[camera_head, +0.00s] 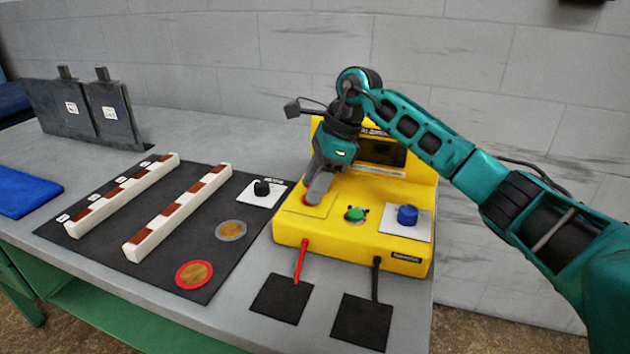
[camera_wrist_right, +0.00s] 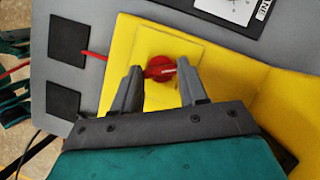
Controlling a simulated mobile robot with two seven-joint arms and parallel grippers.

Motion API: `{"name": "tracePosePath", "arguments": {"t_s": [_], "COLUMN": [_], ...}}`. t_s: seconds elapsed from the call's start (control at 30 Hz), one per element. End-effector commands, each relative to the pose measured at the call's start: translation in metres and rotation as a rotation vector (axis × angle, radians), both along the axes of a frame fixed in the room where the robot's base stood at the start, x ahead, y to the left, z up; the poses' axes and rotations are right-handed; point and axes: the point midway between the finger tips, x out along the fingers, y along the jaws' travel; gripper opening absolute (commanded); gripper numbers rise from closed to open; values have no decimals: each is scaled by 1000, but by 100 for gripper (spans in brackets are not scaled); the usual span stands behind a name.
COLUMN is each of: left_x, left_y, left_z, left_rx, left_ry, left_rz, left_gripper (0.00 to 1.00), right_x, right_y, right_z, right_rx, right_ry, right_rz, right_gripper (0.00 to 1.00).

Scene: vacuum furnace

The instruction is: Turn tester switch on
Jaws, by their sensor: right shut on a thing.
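The yellow tester (camera_head: 340,240) stands on the grey bench, with a dark screen at its back. A red knob is on the left of its top, mostly hidden by my right gripper (camera_head: 312,198) in the head view. In the right wrist view the red knob (camera_wrist_right: 160,68) sits on a square yellow plate, with a pale mark on it. My right gripper's fingers (camera_wrist_right: 158,72) are on either side of the knob and hold it. A green knob (camera_head: 355,214) and a blue knob (camera_head: 407,214) sit to the right on the tester. My left gripper is not in view.
Red and black leads run from the tester to two black pads (camera_head: 281,298) (camera_head: 361,321). To the left, a dark mat (camera_head: 150,262) carries two white strips with brown blocks, two discs and a black knob. A grey wall stands behind.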

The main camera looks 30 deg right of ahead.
Motion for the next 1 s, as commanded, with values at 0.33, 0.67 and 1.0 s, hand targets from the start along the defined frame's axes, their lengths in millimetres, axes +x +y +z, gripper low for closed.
{"name": "tracePosePath", "arguments": {"t_s": [0.33, 0.67, 1.0], "left_x": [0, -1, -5], "left_y": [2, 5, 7], "left_z": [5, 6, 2], "left_rx": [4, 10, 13], "left_ry": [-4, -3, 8], "left_rz": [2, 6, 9], "left_gripper": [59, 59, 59], "right_x": [-2, -4, -5], "right_y": [0, 2, 5], "right_z": [1, 1, 0], "right_rx": [-2, -2, -2], "right_ry": [-1, -3, -2], "right_rz": [-220, -530, -816], "right_gripper": [12, 12, 12]}}
